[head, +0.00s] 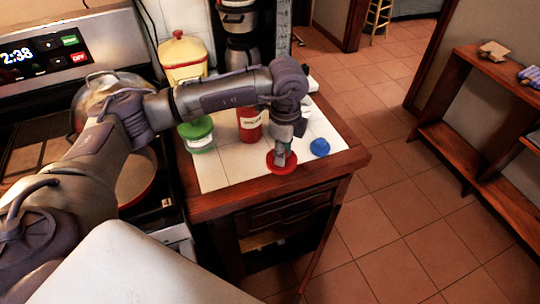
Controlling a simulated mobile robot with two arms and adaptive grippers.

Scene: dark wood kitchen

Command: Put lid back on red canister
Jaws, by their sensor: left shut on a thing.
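The red canister (249,128) stands upright on the white tiled counter, with a pale label on its front. My arm passes in front of its top, so I cannot see whether it is open. The red lid (273,167) is a flat disc low over the counter near its front edge, right of and nearer than the canister. My left gripper (281,159) points down and is shut on the lid. I cannot tell whether the lid touches the tiles. My right gripper is not in view.
A green-lidded canister (197,137) stands left of the red one. A blue lid (320,147) lies to the right. A yellow canister with a red lid (183,58) and a coffee maker (240,32) stand behind. The stove (72,50) is at left. Open tiled floor lies right.

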